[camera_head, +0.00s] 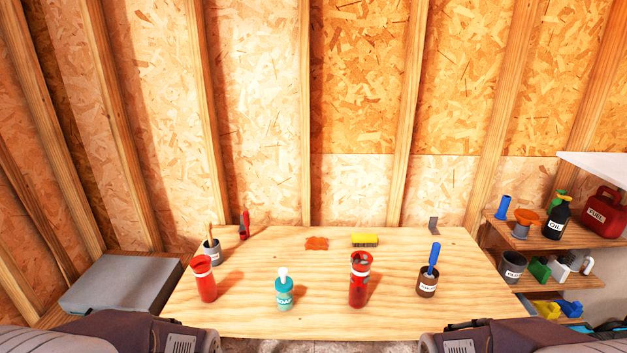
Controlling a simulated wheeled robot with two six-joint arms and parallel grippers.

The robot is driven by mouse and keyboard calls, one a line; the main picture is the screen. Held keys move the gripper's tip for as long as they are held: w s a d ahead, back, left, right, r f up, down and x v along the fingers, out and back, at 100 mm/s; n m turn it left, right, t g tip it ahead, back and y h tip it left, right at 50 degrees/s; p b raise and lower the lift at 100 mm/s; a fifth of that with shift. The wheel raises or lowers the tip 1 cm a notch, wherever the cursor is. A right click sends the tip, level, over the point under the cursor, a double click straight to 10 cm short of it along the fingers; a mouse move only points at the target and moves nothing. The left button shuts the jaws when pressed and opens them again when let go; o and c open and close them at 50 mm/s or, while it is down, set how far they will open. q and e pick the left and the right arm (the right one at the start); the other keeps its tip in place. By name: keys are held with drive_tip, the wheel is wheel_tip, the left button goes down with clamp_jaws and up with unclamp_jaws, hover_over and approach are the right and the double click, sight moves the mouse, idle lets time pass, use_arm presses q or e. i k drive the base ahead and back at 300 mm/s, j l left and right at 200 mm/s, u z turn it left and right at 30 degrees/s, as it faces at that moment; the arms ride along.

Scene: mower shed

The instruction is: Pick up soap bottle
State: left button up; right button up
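The soap bottle (284,292) is a teal bottle with a white pump top and a label. It stands upright near the front middle of the wooden table (260,325), between a red container on its left and another on its right. Parts of my two arms show at the bottom left and bottom right edges of the head view, both well apart from the bottle. Neither gripper is in view.
Red containers (205,279) and (358,281) stand either side of the bottle. A cup with a blue-handled tool (428,283), a yellow brush (365,240) and an orange-red item (316,243) are also on the table. A shelf (560,240) stands at right.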

sight(284, 292)
drive_tip(key=i+l, duration=0.15)
drive_tip(key=l, duration=0.2)
drive_tip(key=i+l, duration=0.1)
drive_tip(key=l, duration=0.25)
drive_tip(key=i+l+u, duration=0.1)
drive_tip(key=l, duration=0.2)
drive_tip(key=i+l, duration=0.15)
drive_tip(key=l, duration=0.2)
